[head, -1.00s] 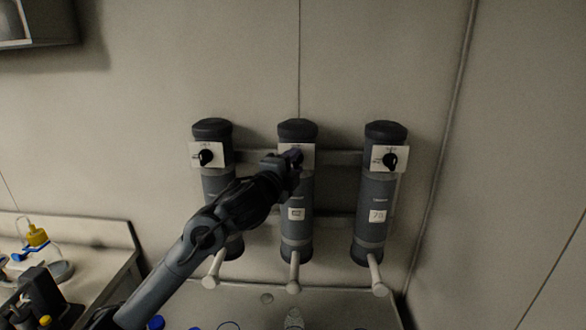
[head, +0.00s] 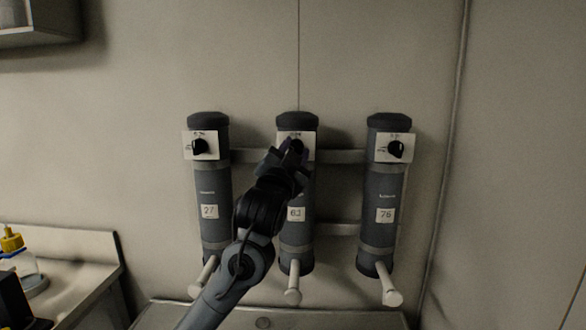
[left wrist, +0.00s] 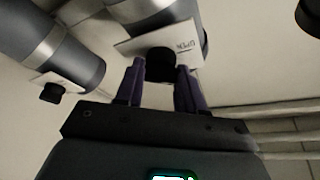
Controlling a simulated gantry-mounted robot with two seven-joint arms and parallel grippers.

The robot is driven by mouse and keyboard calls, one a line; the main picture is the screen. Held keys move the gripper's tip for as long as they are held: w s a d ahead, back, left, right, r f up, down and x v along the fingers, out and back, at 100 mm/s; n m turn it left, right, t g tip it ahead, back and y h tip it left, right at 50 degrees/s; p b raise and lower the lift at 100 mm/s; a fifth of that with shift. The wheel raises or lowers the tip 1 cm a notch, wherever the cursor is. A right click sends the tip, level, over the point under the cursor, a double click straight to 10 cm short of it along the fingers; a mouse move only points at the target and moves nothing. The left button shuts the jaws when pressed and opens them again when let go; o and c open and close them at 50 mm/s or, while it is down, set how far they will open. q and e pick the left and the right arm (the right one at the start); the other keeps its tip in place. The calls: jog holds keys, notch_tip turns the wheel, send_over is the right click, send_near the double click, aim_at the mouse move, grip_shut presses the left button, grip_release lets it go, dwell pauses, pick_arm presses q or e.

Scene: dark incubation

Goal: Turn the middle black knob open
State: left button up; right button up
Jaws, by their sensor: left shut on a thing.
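The middle black knob (head: 297,146) is on a white plate near the top of the middle grey cylinder (head: 296,185). My left gripper (head: 291,151) reaches it from below and partly covers it. In the left wrist view, the purple fingers (left wrist: 158,74) stand on either side of the black knob (left wrist: 160,62) and are shut on it. The white plate (left wrist: 183,46) behind it carries the word OPEN. Its other markings are hidden or too small to read. My right gripper is not in view.
Similar cylinders with black knobs stand on the left (head: 200,147) and right (head: 396,149) of the middle one. White handles (head: 292,285) stick out below. A bench (head: 70,250) with bottles is at lower left.

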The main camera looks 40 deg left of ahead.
pick_arm(q)
jog(key=shift+w+d+n+g+y+b, duration=0.2)
jog(key=shift+n+y, duration=0.6)
jog(key=shift+n, duration=0.8)
jog(key=shift+s+a+n+g+y+b, duration=0.15)
jog(key=shift+n+g+y, duration=0.2)
jog(key=shift+n+y, duration=0.85)
jog(key=shift+w+d+n+g+y+b, duration=0.1)
jog(key=shift+n+g+y, duration=0.25)
jog(key=shift+n, duration=1.95)
jog(key=o, duration=1)
jog(key=shift+o, duration=0.2)
jog(key=shift+f+y, duration=0.1)
jog(key=shift+y, duration=0.15)
jog(key=b+v, duration=0.2)
jog(key=v, duration=0.8)
jog(key=shift+s+d, duration=0.15)
jog(key=shift+s, duration=0.2)
